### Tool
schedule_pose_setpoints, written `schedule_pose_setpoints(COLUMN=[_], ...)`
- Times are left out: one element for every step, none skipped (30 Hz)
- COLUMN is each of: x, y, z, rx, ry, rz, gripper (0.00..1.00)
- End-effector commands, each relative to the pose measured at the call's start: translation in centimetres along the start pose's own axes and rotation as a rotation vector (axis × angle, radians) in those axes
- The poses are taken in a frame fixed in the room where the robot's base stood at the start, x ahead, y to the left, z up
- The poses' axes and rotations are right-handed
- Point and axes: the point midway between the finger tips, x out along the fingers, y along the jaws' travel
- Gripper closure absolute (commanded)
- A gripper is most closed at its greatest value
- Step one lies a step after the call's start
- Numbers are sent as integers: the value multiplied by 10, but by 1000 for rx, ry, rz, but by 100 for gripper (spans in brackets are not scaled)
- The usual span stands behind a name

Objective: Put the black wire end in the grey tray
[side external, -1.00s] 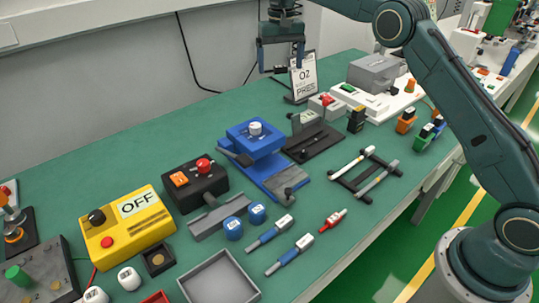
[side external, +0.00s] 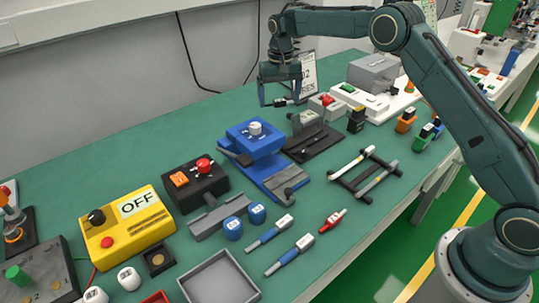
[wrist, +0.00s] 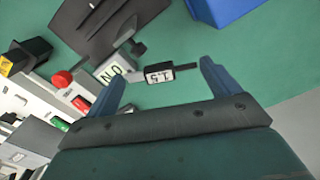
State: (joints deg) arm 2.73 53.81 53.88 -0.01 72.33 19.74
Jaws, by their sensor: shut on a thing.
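The black wire end (wrist: 160,73), a small black piece with a white "1.5" label and a thin dark pin, is between the fingers of my gripper (wrist: 162,80) in the wrist view. In the side view my gripper (side external: 280,102) is shut on it, above the back of the green table, in front of the sign. The wire end (side external: 282,103) lies roughly level, clear of the tabletop. The grey tray (side external: 222,283) is empty at the table's front, far below and left of my gripper in the picture.
Blue wire ends (side external: 290,255) and a red one (side external: 333,221) lie right of the tray. A sign (side external: 308,70) stands behind.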

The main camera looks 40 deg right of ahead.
Motion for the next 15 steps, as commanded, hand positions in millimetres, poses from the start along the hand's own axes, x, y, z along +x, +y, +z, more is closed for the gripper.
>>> schedule_pose_setpoints(x=[11,17,24,28,33,39,42,45,48,50,51,53,53,54,54], y=[0,0,0,0,0,0,0,0,0,0,0,0,0,0,0], z=[1,1,0,0,0,0,1,0,0,0,0,0,0,0,0], rx=[0,0,0,0,0,0,0,0,0,0,0,0,0,0,0], ry=[-3,-4,-3,-3,-2,-3,-3,-2,-1,0,0,0,0,0,0], rz=[1,1,1,1,1,1,1,1,0,0,0,0,0,0,0], gripper=[27,27,27,27,27,27,27,27,27,27,27,27,27,27,27])
